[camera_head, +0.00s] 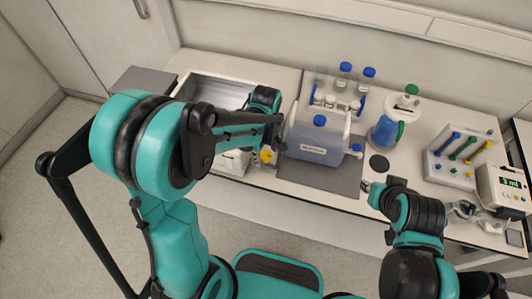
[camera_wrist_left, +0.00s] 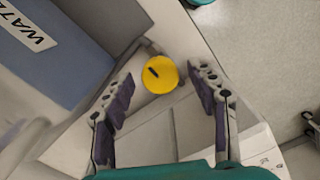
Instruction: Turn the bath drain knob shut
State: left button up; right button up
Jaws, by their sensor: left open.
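The round yellow drain knob (camera_wrist_left: 157,80) bears a short dark slanted mark. It sits on the pale bath housing and also shows in the head view (camera_head: 266,155). The bath (camera_head: 215,92) is an open metal basin, partly hidden behind my left arm. My left gripper (camera_wrist_left: 160,72) is open, with one finger on each side of the knob and visible gaps between. In the head view the left gripper (camera_head: 276,136) is just above the knob, partly hidden by its own links. My right gripper (camera_head: 369,189) is over the bench's front; its finger opening is unclear.
A blue water container (camera_head: 318,142) stands on a grey mat (camera_head: 340,180) right beside the knob. Behind it is a rack of blue-capped bottles (camera_head: 340,95). A blue-and-white flask (camera_head: 388,130) and a tube rack (camera_head: 460,155) stand further right.

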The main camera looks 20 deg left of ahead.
pick_arm(q)
jog(key=c, duration=1.2)
jog(key=shift+o, duration=0.2)
jog(key=shift+m, duration=0.3)
jog(key=m, duration=0.3)
jog(key=shift+m, duration=0.3)
jog(key=m, duration=0.4)
jog(key=shift+m, duration=0.3)
jog(key=m, duration=0.4)
jog(key=shift+m, duration=2.5)
